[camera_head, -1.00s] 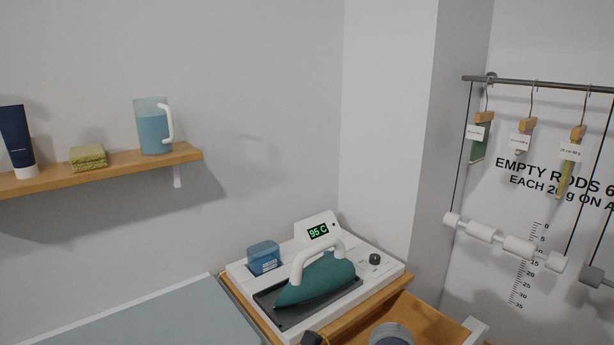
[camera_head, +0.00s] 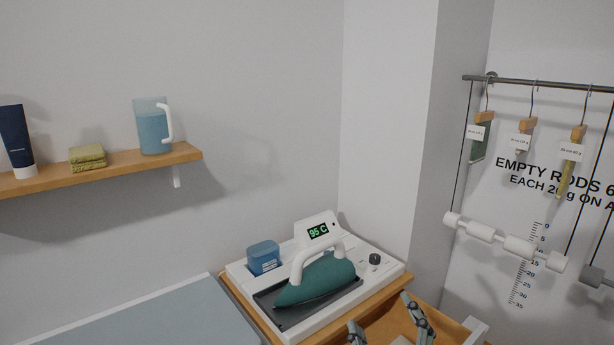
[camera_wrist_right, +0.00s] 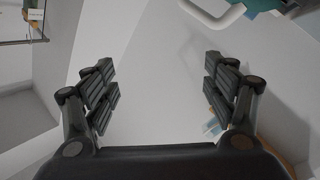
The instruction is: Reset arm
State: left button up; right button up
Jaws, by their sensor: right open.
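My right gripper (camera_head: 388,322) is at the bottom of the head view, in front of the wooden drawer below the iron station. Its two fingers stand apart with nothing between them. In the right wrist view the same gripper (camera_wrist_right: 160,95) is open and empty, with pale, plain surfaces behind it. My left gripper does not show in the head view.
A green iron (camera_head: 318,279) rests on a white station (camera_head: 385,276) reading 95 C, beside a blue container (camera_head: 263,258). An open wooden drawer (camera_head: 448,326) is below. A shelf (camera_head: 110,168) holds a jug (camera_head: 154,127). Hanging rods (camera_head: 520,246) are at right.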

jog(key=s+d+f+m+g+h, duration=0.3)
jog(key=d+f+m+g, duration=0.15)
jog(key=f, duration=0.55)
jog(key=s+d+f+m+g, duration=0.25)
jog(key=s+f+g, duration=0.85)
jog(key=s+f, duration=0.9)
jog(key=s+f+n+g+b, duration=0.1)
jog(key=s+f+b, duration=0.15)
jog(key=f, duration=1.15)
jog(key=s+f+g+b, duration=0.1)
jog(key=s+f+b, duration=0.15)
jog(key=f, duration=1.25)
jog(key=s+d+f+b, duration=0.3)
jog(key=s+f+b, duration=0.1)
jog(key=s+f, duration=1.1)
notch_tip(320, 180, down, 4)
jog(key=shift+s+f+g+y, duration=0.1)
jog(key=shift+s+g+y, duration=0.2)
jog(key=shift+s+g, duration=0.1)
jog(key=shift+c, duration=0.6)
